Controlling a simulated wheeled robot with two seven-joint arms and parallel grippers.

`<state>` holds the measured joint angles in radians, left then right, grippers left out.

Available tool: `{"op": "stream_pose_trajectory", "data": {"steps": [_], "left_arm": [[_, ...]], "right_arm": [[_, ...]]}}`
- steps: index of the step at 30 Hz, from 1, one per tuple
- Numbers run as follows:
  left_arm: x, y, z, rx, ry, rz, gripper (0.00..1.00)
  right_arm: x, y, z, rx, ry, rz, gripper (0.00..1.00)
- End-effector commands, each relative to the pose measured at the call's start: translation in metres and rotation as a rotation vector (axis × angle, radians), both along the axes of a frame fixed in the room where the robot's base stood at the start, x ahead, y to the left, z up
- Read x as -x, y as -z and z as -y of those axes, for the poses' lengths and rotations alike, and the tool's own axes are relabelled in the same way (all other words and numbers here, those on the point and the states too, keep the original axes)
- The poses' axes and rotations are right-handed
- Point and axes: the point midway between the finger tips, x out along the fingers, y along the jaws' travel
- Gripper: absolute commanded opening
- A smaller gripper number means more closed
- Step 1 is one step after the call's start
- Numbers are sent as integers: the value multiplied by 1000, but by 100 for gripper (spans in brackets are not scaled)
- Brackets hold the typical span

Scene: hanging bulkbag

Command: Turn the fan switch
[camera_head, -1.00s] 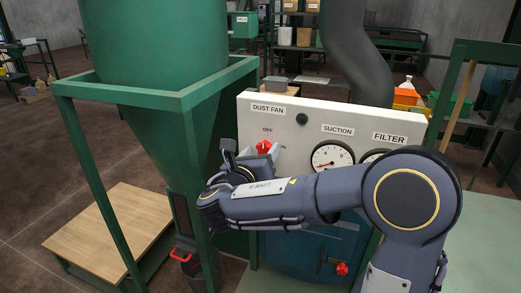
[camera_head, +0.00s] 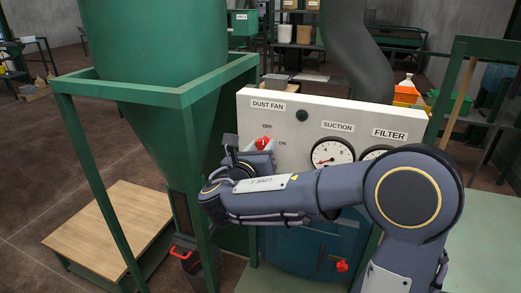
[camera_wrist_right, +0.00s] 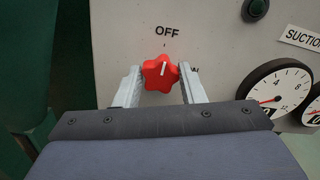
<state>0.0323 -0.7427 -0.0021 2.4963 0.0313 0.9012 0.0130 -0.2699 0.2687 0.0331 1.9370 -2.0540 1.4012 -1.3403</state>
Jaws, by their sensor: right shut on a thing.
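The red star-shaped fan switch knob (camera_head: 263,143) sits on the white panel under the DUST FAN label (camera_head: 268,105). In the right wrist view the knob (camera_wrist_right: 160,73) stands between the two pale fingers of my right gripper (camera_wrist_right: 161,84), which is shut on it. Its white mark points nearly straight up, toward OFF (camera_wrist_right: 167,31) and leaning slightly right. The ON label (camera_head: 283,143) shows at the knob's right in the head view; in the wrist view a finger partly covers it. My right gripper (camera_head: 262,151) is partly hidden by its wrist in the head view. My left gripper is out of view.
A dark green button (camera_head: 302,115) and the suction gauge (camera_head: 332,153) are right of the knob; my forearm partly covers the filter gauge (camera_head: 375,153). A green hopper frame (camera_head: 187,95) stands close on the left. A red valve handle (camera_head: 342,265) is below my arm.

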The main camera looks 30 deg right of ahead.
Motion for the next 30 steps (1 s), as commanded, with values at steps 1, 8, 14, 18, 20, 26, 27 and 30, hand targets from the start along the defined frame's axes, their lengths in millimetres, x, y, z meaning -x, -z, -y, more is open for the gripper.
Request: {"op": "stream_pose_trajectory", "data": {"steps": [1,8,14,18,20,26,27,30], "left_arm": [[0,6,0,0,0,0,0],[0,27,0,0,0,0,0],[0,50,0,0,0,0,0],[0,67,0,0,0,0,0],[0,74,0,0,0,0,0],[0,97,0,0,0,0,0],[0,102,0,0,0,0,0],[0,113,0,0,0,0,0]], "right_arm": [[0,2,0,-13,0,17,13],[1,4,0,-115,0,136,13],[1,5,1,-235,-1,278,13],[2,6,1,-322,0,379,13],[2,6,1,-358,-1,422,13],[2,6,2,-483,0,567,13],[3,6,2,-507,-1,595,13],[3,7,2,-570,-1,667,13]]}}
